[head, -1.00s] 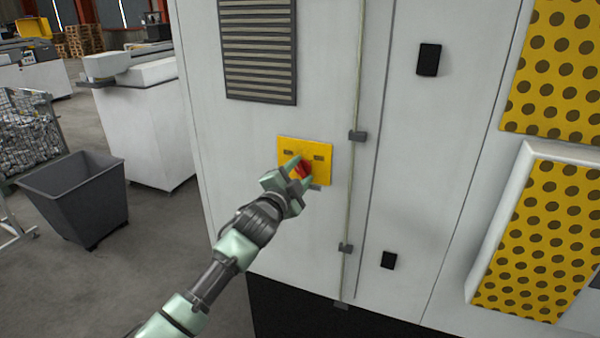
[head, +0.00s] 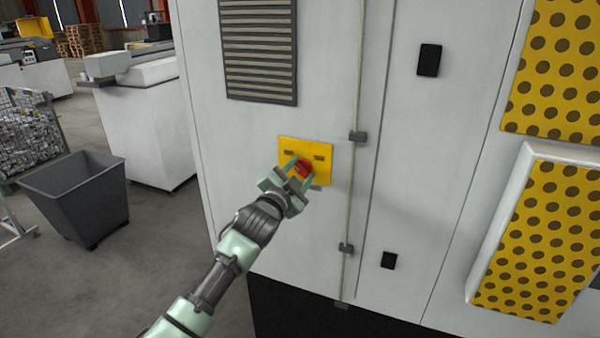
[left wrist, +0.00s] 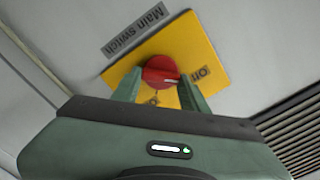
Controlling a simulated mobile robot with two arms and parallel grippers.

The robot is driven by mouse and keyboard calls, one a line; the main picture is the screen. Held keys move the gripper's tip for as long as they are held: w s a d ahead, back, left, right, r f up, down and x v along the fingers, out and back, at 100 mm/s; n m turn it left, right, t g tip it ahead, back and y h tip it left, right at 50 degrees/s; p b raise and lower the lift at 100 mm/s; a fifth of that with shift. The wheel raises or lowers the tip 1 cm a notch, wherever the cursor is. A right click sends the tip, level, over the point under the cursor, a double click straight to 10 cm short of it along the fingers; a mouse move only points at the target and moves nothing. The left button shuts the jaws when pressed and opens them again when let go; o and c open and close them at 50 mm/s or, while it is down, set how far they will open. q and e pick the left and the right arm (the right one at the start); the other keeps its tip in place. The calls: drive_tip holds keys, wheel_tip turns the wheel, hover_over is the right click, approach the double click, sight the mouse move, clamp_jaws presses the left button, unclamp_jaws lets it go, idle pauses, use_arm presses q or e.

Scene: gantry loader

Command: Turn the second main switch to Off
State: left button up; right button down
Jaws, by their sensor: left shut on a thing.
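The main switch is a red round knob (head: 303,168) on a yellow plate (head: 321,148) on the white cabinet. My left gripper (head: 299,173) is at the plate, shut on the knob with one finger on each side. In the left wrist view the knob (left wrist: 160,70) sits between the two green fingers (left wrist: 158,90). A white mark on the knob points toward the "On" label (left wrist: 202,73). A second label (left wrist: 153,101) below the knob is partly hidden and unreadable. A grey "Main switch" sign (left wrist: 137,30) is beside the plate. My right gripper is not in view.
A louvred vent (head: 259,50) is above the plate. A vertical rod with grey brackets (head: 357,137) runs just right of it. A grey bin (head: 75,195) stands on the floor at left. Yellow perforated panels (head: 540,235) are at right.

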use_arm(q)
drive_tip(key=o, duration=1.4)
drive_tip(key=shift+b+v, duration=1.05)
drive_tip(key=shift+v, duration=2.85)
drive_tip(key=shift+f, duration=0.1)
